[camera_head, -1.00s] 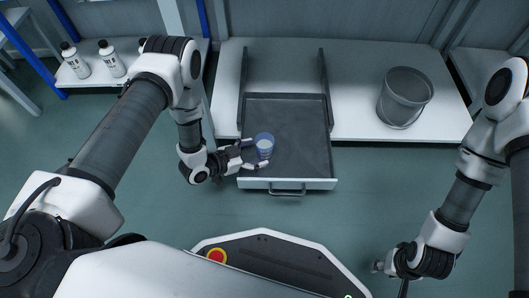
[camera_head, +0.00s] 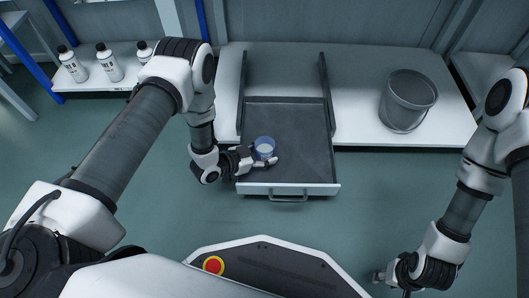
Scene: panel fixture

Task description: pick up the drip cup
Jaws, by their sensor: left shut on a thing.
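The drip cup (camera_head: 265,147) is a small blue-rimmed, translucent cup with a pale inside. It is at the left side of the pulled-out dark drawer tray (camera_head: 300,150). My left gripper (camera_head: 262,159) reaches in over the tray's left side and is shut on the cup, with one finger showing in front of it. Whether the cup's base touches the tray cannot be told. My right gripper (camera_head: 382,277) is low at the right, far from the cup, and its fingers are too small and hidden to read.
The drawer has a white front with a handle (camera_head: 288,198). A grey bucket (camera_head: 407,100) stands on the white shelf at the right. Several white bottles (camera_head: 109,63) stand on the shelf at the left. The floor in front of the drawer is clear.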

